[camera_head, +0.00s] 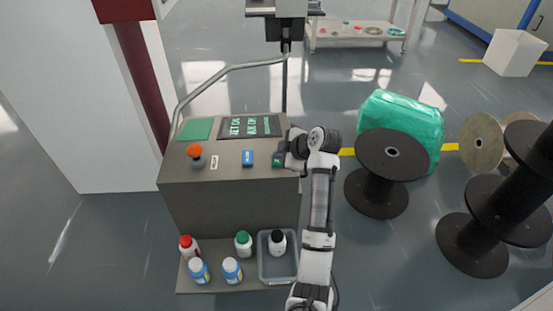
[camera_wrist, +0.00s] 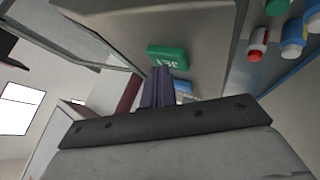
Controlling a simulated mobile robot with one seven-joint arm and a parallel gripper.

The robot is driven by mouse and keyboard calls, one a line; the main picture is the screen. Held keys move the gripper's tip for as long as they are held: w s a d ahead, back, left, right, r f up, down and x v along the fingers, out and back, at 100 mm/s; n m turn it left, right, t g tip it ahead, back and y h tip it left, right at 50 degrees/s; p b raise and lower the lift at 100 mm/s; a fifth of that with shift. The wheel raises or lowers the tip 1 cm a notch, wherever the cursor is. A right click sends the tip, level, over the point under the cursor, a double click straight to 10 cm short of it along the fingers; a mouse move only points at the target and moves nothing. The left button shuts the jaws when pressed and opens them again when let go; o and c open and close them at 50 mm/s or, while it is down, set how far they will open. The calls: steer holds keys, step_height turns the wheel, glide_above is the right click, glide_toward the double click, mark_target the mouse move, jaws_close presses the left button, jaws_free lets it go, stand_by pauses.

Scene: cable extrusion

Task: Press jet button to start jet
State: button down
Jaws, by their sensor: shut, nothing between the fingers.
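The green jet button (camera_wrist: 168,56), lettered JET, sits on the sloped top of the grey console (camera_head: 228,192). In the head view only a small green part of it (camera_head: 277,160) shows beside my gripper (camera_head: 285,161), at the console's right end. In the wrist view my gripper (camera_wrist: 158,70) is shut and empty, its fingertips just beside the button's lower edge. I cannot tell whether they touch it. A blue button (camera_head: 248,158) sits to the left and also shows behind the fingers in the wrist view (camera_wrist: 183,87).
A red knob (camera_head: 196,152) and a lit display (camera_head: 250,126) are on the console. Several bottles (camera_head: 232,270) and a grey tray (camera_head: 265,272) stand on its low shelf. A black spool (camera_head: 391,155) and a green-wrapped reel (camera_head: 415,122) stand to the right.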

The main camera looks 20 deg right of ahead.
mark_target(279, 161)
stand_by(0.4)
steer(key=shift+r+p, duration=0.5)
steer(key=shift+r, duration=0.3)
steer(key=shift+r+p, duration=1.6)
steer(key=shift+r, duration=0.95)
